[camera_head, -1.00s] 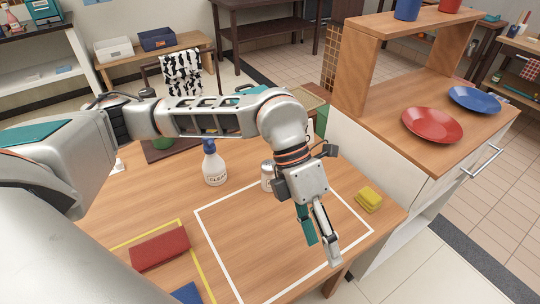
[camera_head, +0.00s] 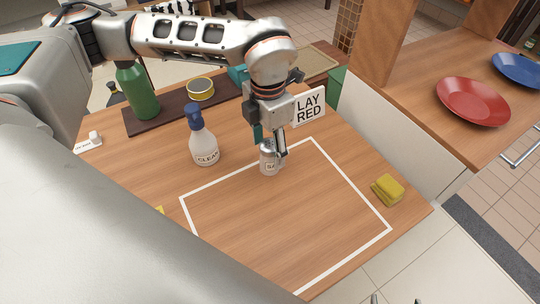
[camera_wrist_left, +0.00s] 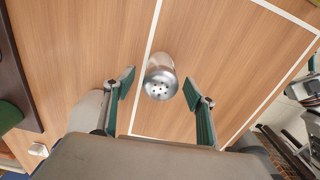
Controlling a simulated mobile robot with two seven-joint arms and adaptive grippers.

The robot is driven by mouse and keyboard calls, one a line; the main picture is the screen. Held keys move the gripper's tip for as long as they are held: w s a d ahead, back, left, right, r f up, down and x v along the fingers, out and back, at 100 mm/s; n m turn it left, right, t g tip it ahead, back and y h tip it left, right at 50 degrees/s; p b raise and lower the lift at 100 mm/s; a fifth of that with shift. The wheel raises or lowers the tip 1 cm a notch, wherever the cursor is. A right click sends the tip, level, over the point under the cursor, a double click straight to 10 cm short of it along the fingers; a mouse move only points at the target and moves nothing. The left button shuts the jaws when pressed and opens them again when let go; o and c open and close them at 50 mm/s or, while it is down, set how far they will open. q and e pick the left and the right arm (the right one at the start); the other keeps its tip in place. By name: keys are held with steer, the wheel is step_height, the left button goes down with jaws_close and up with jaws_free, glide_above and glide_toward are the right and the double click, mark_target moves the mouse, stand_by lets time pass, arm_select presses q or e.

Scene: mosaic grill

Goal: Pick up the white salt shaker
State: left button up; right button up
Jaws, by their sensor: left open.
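The white salt shaker (camera_head: 269,160) with a silver top stands upright on the wooden table, by the far edge of the white outlined area. In the left wrist view the shaker's perforated metal top (camera_wrist_left: 160,84) shows between the two fingers. My left gripper (camera_head: 270,146) is above and around the shaker, pointing down. Its fingers (camera_wrist_left: 158,88) are open, one on each side of the shaker, with a gap on both sides. In the head view the gripper partly hides the shaker.
A white spray bottle (camera_head: 204,146) stands left of the shaker. Behind are a green bottle (camera_head: 138,92), a yellow-banded can (camera_head: 200,88) and a "LAY RED" sign (camera_head: 309,106). A yellow sponge (camera_head: 388,189) lies at right.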

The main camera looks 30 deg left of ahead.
mark_target(270, 158)
arm_select(q)
step_height(270, 158, down, 5)
steer(key=shift+w+r+b, duration=0.1)
steer(key=shift+b, duration=0.3)
steer(key=shift+d, duration=0.1)
steer(key=c, duration=1.3)
steer(key=shift+o, duration=0.2)
arm_select(e)
steer(key=shift+w+a+f, duration=0.1)
steer(key=shift+w+f, duration=0.1)
steer(key=shift+w, duration=0.1)
